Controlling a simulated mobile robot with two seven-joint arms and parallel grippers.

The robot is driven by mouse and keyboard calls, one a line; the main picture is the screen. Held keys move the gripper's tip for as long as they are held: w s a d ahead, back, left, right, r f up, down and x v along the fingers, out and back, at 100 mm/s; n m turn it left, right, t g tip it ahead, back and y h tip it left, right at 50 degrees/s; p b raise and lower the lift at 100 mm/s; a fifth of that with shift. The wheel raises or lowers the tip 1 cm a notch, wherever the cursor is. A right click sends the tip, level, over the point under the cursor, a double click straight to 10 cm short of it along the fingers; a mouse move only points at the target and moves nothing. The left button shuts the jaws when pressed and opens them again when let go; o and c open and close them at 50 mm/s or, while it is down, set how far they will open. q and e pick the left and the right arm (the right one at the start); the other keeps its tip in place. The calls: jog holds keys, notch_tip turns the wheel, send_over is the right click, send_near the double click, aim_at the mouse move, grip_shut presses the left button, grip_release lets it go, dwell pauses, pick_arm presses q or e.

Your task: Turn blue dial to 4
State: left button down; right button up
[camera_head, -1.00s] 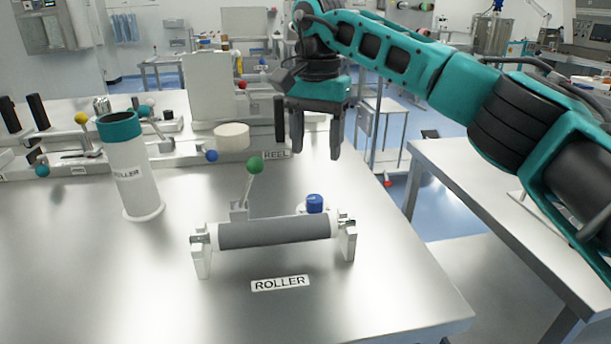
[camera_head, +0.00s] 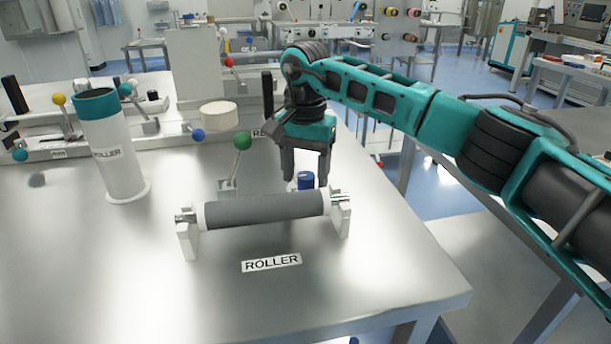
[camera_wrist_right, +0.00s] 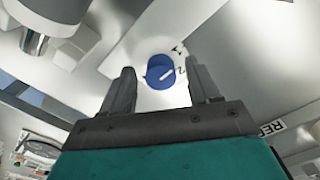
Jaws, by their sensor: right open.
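The blue dial (camera_head: 305,181) stands behind the right end of the grey roller on the steel table. In the right wrist view the blue dial (camera_wrist_right: 161,71) has a white pointer line, with dark marks on the white base beside it; one looks like a 2. My right gripper (camera_head: 306,174) is open above the dial, its fingers pointing down. In the right wrist view my right gripper (camera_wrist_right: 162,82) has one finger on each side of the dial, apart from it. My left gripper is not in view.
The grey roller (camera_head: 265,209) lies on white end brackets in front of the dial. A green-knobbed lever (camera_head: 242,141) rises to the left of my gripper. A white cylinder with a teal top (camera_head: 118,155) stands at left.

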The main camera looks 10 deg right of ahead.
jog(key=shift+f, duration=0.35)
jog(key=shift+c, duration=0.2)
jog(key=c, duration=1)
